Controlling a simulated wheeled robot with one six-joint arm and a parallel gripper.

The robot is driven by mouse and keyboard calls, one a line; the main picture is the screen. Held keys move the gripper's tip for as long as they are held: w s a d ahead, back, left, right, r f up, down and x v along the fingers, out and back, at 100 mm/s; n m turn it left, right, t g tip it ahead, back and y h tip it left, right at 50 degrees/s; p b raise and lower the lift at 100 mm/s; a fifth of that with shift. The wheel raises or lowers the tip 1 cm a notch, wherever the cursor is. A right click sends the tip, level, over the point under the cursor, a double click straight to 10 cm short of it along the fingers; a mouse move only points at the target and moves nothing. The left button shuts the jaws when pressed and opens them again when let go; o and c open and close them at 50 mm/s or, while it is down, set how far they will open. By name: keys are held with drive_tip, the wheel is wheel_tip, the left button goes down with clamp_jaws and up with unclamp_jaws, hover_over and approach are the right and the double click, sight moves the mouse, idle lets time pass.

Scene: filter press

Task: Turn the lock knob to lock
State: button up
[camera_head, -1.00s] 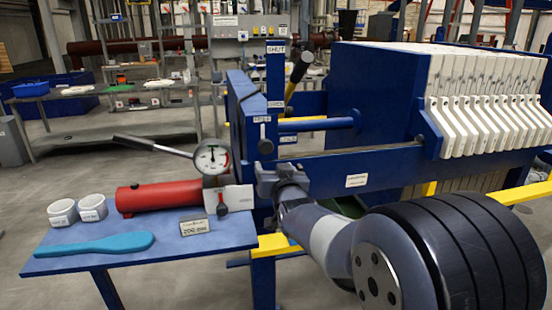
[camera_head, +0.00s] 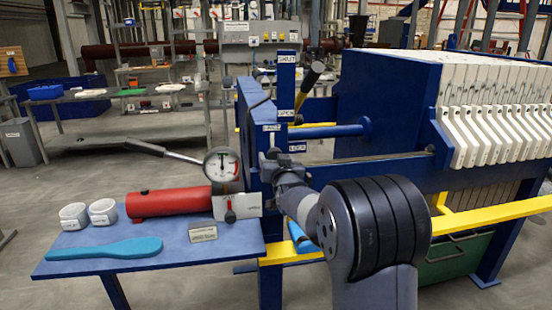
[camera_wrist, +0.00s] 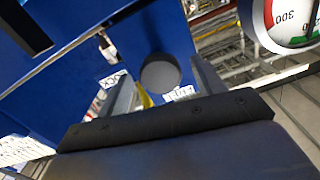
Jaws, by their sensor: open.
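The lock knob (camera_wrist: 160,73) shows in the wrist view as a dark round cap on the blue press frame (camera_wrist: 150,35). Small white labels sit on either side of it, the left one seeming to read LOCK. My gripper (camera_wrist: 164,85) is open, with one grey finger on each side of the knob; I cannot tell whether they touch it. In the head view my gripper (camera_head: 272,160) is at the blue post (camera_head: 285,90), just below its labels, and mostly hides the knob.
A gauge (camera_head: 222,167) on a red pump cylinder (camera_head: 168,203) stands close left of my gripper, its long lever (camera_head: 147,147) reaching left. A blue side table (camera_head: 120,262) holds white cups and a turquoise scraper (camera_head: 105,249). White filter plates (camera_head: 490,120) stand right.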

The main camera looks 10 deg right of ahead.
drive_tip(key=shift+w, duration=0.15)
drive_tip(key=shift+c, duration=0.2)
drive_tip(key=c, duration=1)
drive_tip(key=shift+o, duration=0.2)
drive_tip(key=shift+f+b, duration=0.1)
drive_tip(key=shift+b, duration=0.2)
drive_tip(key=m+b, duration=0.9)
drive_tip(key=m, duration=0.4)
drive_tip(key=shift+m, duration=0.3)
drive_tip(key=shift+m+b, duration=1.2)
drive_tip(key=shift+m, duration=1)
